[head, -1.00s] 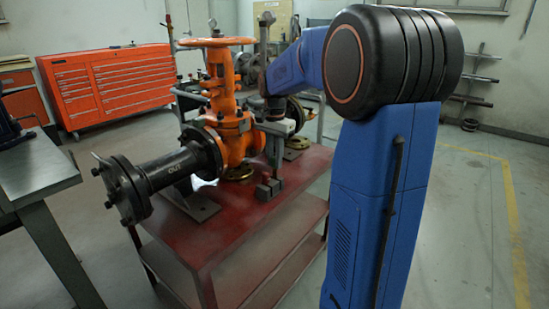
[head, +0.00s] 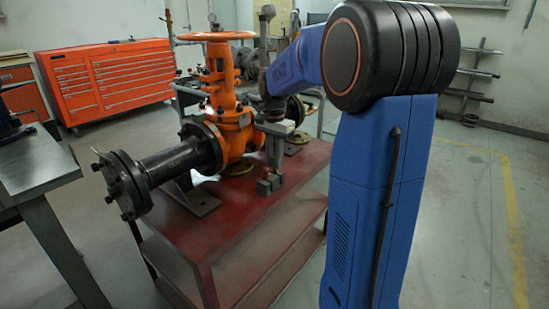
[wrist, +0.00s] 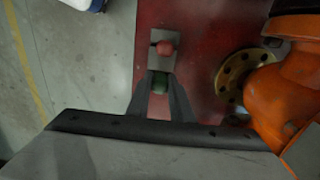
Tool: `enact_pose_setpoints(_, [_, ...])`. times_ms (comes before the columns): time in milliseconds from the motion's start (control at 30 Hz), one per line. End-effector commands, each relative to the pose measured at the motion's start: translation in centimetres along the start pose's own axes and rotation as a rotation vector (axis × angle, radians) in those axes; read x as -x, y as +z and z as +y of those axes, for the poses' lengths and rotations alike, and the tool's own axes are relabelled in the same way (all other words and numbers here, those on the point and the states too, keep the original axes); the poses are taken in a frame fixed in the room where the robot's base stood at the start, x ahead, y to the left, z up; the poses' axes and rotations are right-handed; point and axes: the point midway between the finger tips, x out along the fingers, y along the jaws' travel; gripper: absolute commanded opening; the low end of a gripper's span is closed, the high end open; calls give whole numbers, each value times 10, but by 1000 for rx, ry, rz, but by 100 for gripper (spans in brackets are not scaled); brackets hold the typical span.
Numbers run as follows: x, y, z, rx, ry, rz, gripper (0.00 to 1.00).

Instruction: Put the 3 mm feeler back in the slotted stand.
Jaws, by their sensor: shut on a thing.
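My gripper (wrist: 160,78) points down over the red table top, its two fingers closed on a green-ended piece (wrist: 159,84), likely the feeler. No size mark can be read on it, and its lower part is hidden. The slotted stand (wrist: 164,61) is a small grey block just beyond the fingertips in the wrist view. In the head view the stand (head: 270,187) sits on the table below my gripper (head: 274,165). I cannot tell whether the held piece touches the stand.
The orange gate valve (head: 228,110) with its black flanged pipe (head: 175,165) stands left of the gripper. A brass flange ring (wrist: 237,72) lies close by it in the wrist view. The red table's front right (head: 290,215) is clear.

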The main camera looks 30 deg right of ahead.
Motion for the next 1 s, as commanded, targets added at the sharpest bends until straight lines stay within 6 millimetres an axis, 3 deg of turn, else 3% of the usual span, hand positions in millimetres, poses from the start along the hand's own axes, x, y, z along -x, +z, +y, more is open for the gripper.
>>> enact_pose_setpoints(767, [-16, 0, 0, 0, 0, 0, 0])
enact_pose_setpoints(800, [-16, 0, 0, 0, 0, 0, 22])
enact_pose_setpoints(867, [-16, 0, 0, 0, 0, 0, 36])
enact_pose_setpoints(900, [-16, 0, 0, 0, 0, 0, 41])
enact_pose_setpoints(1000, [-16, 0, 0, 0, 0, 0, 41])
